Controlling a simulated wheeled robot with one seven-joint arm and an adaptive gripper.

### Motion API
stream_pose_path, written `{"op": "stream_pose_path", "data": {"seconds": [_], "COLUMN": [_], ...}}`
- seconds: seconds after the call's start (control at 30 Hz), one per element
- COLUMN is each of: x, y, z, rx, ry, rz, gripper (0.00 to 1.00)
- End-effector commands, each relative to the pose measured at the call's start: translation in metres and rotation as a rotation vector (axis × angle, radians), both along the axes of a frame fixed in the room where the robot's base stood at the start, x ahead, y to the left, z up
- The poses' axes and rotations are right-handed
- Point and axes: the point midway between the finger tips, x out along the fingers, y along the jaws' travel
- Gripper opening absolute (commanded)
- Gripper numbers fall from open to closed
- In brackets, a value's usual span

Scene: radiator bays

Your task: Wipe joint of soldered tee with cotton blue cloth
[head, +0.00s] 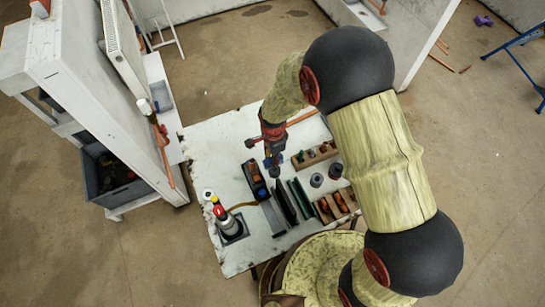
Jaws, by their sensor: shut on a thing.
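My gripper (274,170) hangs over the middle of the white worktable, pointing down. It looks small and dark from here, with red parts above the fingers. A little blue, which I take for the cotton blue cloth (280,158), shows at the fingers, and the gripper appears shut on it. The cloth's shape is mostly hidden. A copper pipe (164,155) stands along the edge of the white bay at the left, with a reddish fitting near its upper part. I cannot tell whether that fitting is the soldered tee. The gripper is well to the right of it.
The worktable (205,140) holds a torch-like bottle (222,212), dark trays, wooden blocks with orange-handled tools (335,205) and small dark pots (317,180). A grey crate (100,182) sits at the left. Bare floor surrounds the table.

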Motion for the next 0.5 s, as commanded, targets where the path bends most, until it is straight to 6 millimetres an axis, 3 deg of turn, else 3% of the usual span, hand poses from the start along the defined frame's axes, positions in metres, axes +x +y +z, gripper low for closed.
{"op": "stream_pose_path", "data": {"seconds": [0.5], "x": [0.001], "y": [0.000], "z": [0.035], "rx": [0.001], "ry": [-0.002], "rz": [0.000], "gripper": [0.00]}}
